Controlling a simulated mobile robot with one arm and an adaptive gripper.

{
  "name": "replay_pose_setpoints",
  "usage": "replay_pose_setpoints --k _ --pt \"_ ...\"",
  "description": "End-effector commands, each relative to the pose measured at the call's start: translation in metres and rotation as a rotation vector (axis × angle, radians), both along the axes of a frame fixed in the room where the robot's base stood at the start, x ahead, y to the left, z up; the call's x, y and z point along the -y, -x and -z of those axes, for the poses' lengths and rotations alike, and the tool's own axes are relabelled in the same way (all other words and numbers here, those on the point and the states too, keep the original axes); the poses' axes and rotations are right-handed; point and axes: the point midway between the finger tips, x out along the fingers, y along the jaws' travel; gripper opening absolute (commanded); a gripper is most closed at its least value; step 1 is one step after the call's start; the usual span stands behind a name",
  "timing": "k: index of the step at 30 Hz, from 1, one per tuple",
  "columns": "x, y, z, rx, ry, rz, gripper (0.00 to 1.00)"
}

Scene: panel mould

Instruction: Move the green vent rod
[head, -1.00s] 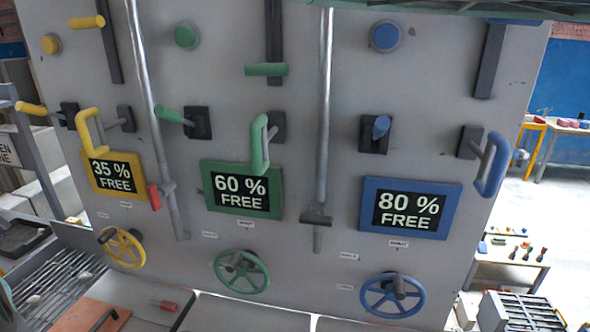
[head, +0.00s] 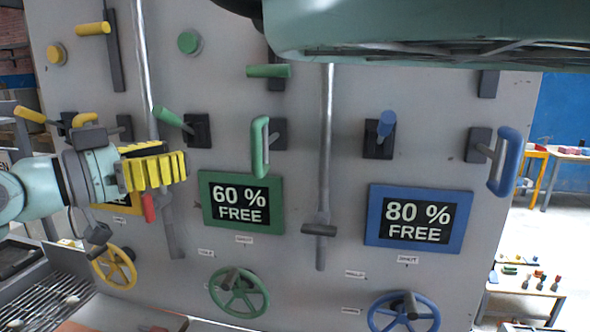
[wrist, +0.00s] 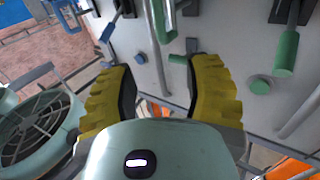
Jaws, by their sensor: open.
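The panel's green parts include a horizontal green rod (head: 268,71) on a dark vertical rail, which also shows in the wrist view (wrist: 178,59). Below it are a green tilted lever (head: 172,118) on a dark base and a green loop handle (head: 259,147). I take the horizontal one as the vent rod, but no readable label confirms it. My gripper (head: 152,170), with yellow ribbed fingers, is at the left, in front of the yellow display and below-left of the rod. In the wrist view my gripper (wrist: 160,88) is open and empty, its fingers apart.
A green button (head: 188,42), the green 60 % display (head: 241,202) and a green handwheel (head: 238,292) are nearby. Grey vertical bars (head: 325,160) stand out along the panel. Blue controls, such as a loop handle (head: 505,161), are at the right. Open floor lies beyond.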

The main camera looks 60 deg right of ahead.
Motion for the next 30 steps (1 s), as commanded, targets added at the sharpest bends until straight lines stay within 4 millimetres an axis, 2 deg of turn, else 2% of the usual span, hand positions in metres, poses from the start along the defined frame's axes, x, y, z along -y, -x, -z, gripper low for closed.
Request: replay_pose_setpoints --k 15,30 --pt "0.07 0.017 -0.005 -0.001 -0.002 0.006 0.5" --pt "0.129 0.028 -0.004 -0.002 0.0 0.003 0.5"
